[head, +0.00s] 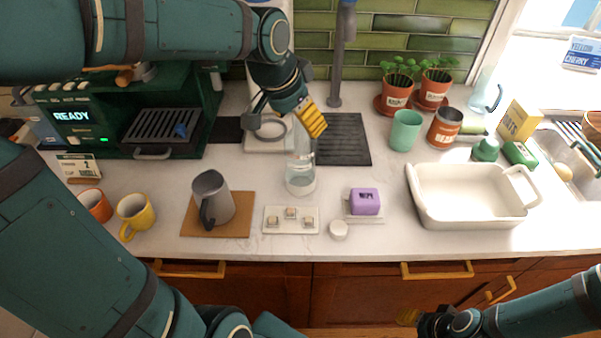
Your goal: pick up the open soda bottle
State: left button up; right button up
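A clear bottle (301,168) with a pale base stands upright on the counter, near the middle of the head view. Its upper part is partly hidden by my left gripper (285,118), so I cannot see whether it has a cap. My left gripper reaches down from above, its yellow-padded finger close to the bottle's top and its dark finger to the left. The fingers look spread; contact with the bottle cannot be told. My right gripper (409,317) is low in front of the cabinets, far from the bottle; its opening is unclear.
A grey pitcher (222,197) on a brown board, a white tray with small pieces (278,226) and a purple block (365,201) stand near the bottle. A faucet (340,60) rises behind. A white baking dish (470,218) is right; a coffee machine (130,110) is left.

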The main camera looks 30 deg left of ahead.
pick_arm(q)
jog(key=shift+w+f, duration=0.25)
jog(key=shift+f, duration=0.35)
jog(key=shift+c, duration=0.2)
grip_shut()
jog(key=shift+r, duration=0.1)
